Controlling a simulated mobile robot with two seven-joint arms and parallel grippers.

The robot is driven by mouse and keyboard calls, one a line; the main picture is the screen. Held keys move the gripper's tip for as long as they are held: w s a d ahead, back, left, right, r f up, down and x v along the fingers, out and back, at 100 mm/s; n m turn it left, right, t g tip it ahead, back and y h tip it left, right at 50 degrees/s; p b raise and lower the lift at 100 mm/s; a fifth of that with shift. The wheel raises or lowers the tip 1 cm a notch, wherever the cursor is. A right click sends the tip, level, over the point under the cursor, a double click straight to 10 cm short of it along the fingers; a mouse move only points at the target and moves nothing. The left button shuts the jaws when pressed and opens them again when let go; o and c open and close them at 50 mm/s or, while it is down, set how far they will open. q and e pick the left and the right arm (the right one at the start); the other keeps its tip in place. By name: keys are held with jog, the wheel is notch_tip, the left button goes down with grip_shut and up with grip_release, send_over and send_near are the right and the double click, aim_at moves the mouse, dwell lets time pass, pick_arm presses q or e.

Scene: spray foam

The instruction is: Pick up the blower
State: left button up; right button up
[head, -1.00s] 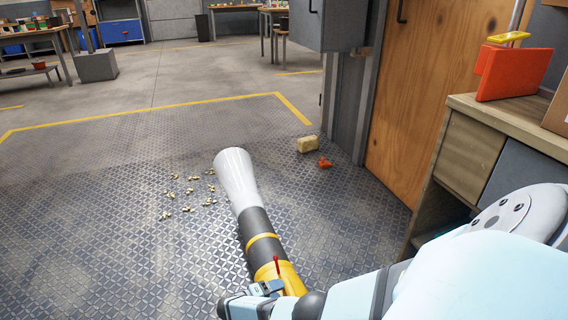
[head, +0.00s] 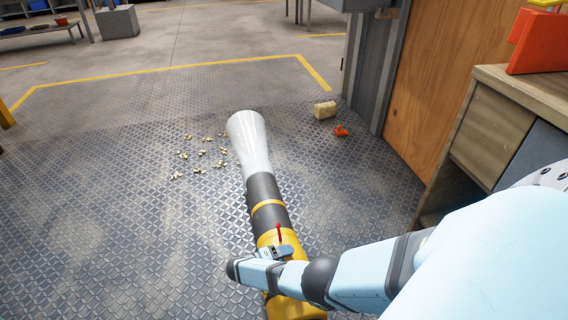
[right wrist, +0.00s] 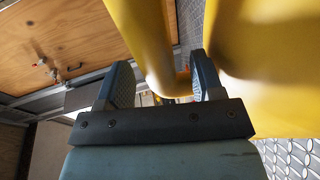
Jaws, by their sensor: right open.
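The blower (head: 285,247) has a yellow body, a black tube with a yellow band, and a white flared nozzle pointing away from me over the floor. A small red lever stands on its body. My right gripper (head: 268,253) is at the yellow body, just below the red lever. In the right wrist view the blower's yellow handle (right wrist: 143,40) runs down between the two open fingers of my gripper (right wrist: 162,85), with the larger yellow body at right. Contact between fingers and handle cannot be made out. My left gripper is not in view.
Small pale pieces (head: 203,153) lie scattered left of the nozzle. A beige block (head: 325,109) and a small orange item (head: 341,131) lie near the wooden door (head: 440,90). A wooden cabinet (head: 500,120) stands at right. The patterned floor at left is mostly clear.

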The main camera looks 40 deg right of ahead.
grip_shut()
jog(key=shift+w+r, duration=0.1)
dwell(0.3)
